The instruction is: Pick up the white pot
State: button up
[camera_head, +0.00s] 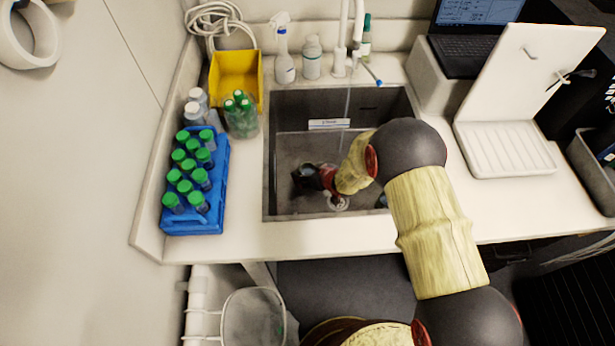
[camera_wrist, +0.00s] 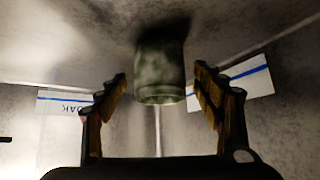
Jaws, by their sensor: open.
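My gripper (camera_head: 308,178) is down inside the grey sink (camera_head: 267,150), and its fingers point left in the head view. In the wrist view, my gripper (camera_wrist: 160,72) has its two fingers spread. A pale grey-green round pot (camera_wrist: 160,85) shows between them, with a gap on each side. It looks like the white pot, dulled by shadow. Neither finger visibly touches it. In the head view only a small part of what may be this pot shows at the fingertips, and my arm hides part of the sink.
The sink walls surround my gripper, and a faucet (camera_head: 341,45) stands behind. A blue rack (camera_head: 222,190) of green-capped tubes, a yellow bin (camera_head: 236,78) and a spray bottle (camera_head: 284,62) stand nearby. A white hinged tray (camera_head: 505,150) is at right.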

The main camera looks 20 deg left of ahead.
jog(key=shift+x, duration=0.85)
jog(key=shift+c, duration=0.5)
jog(key=shift+r, duration=0.1)
jog(key=c, duration=1.3)
